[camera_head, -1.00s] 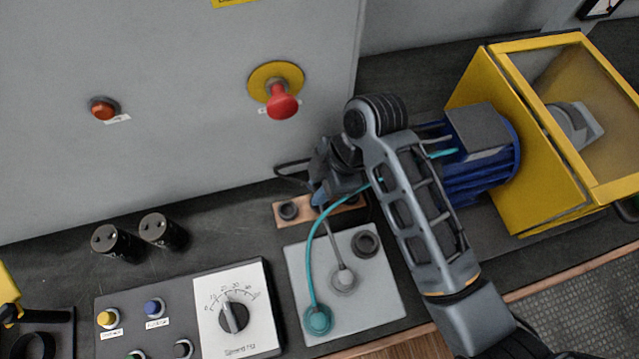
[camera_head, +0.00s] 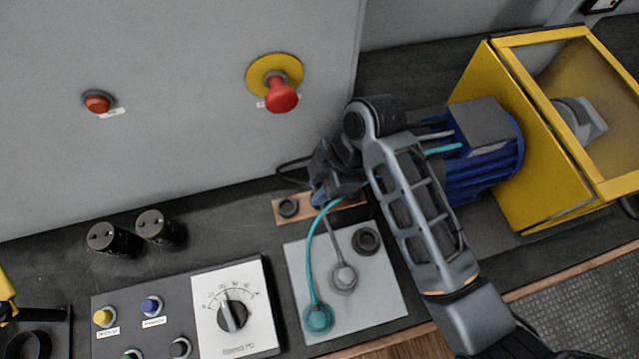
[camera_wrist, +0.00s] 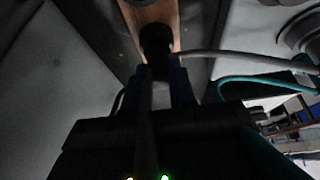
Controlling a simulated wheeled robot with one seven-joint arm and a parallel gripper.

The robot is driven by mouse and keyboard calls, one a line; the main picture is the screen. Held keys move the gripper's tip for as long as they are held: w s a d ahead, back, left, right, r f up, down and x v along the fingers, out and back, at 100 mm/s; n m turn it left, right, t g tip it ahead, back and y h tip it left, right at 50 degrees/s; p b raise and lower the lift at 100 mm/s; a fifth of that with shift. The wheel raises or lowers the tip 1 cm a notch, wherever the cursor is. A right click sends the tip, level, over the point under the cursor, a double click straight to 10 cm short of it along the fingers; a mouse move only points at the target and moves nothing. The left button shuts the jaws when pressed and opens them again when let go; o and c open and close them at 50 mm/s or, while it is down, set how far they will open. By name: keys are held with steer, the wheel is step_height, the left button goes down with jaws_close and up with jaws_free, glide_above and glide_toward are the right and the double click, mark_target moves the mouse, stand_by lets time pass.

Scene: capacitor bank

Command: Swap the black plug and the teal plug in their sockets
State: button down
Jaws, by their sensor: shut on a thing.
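My gripper (camera_head: 320,196) is over the wooden strip (camera_head: 345,204) behind the grey socket plate. In the wrist view its blue fingers (camera_wrist: 157,85) are shut on the black plug (camera_wrist: 156,38), which stands at the strip; I cannot tell how deep it sits. The teal plug (camera_head: 318,318) is in the front left socket of the grey plate (camera_head: 388,300). A teal cable arcs from it up towards the gripper. A grey plug (camera_head: 343,276) is in the middle socket. The back right socket (camera_head: 366,240) of the plate is empty.
A black round holder (camera_head: 288,207) is on the strip's left end. The speed dial panel (camera_head: 232,316), two black capacitors (camera_head: 112,239), the grey cabinet wall and the blue motor (camera_head: 480,160) with its yellow guard surround the space. Grey and teal cables pass close to the gripper.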

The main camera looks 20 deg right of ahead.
steer(key=shift+f, duration=0.35)
steer(key=c, duration=0.8)
jaws_free()
steer(key=shift+c, duration=0.2)
